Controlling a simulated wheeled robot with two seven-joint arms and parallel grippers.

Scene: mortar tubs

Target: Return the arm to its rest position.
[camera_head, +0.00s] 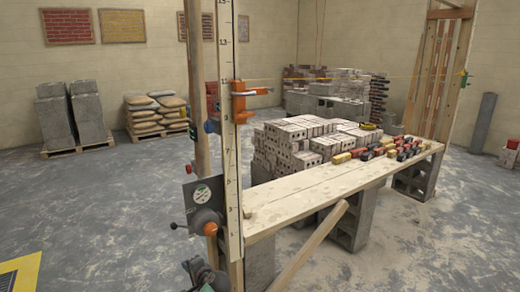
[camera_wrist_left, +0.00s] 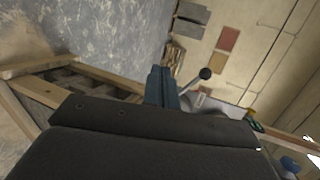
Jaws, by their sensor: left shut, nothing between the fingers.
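My left gripper (camera_head: 192,266) shows at the bottom edge of the head view, small and partly cut off, just left of the foot of the marked wooden post (camera_head: 233,150). In the left wrist view its fingers (camera_wrist_left: 161,86) are pressed together with nothing between them. A lever with a dark round knob (camera_wrist_left: 205,73) shows just beyond the fingertips; I cannot tell if they touch it. My right gripper is in neither view.
A plank bench (camera_head: 330,180) on grey blocks runs right from the post, with several small coloured items at its far end. An orange clamp (camera_head: 239,88) grips the post, and a grey plate (camera_head: 203,193) is lower down. Brick stacks (camera_head: 290,145) stand behind.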

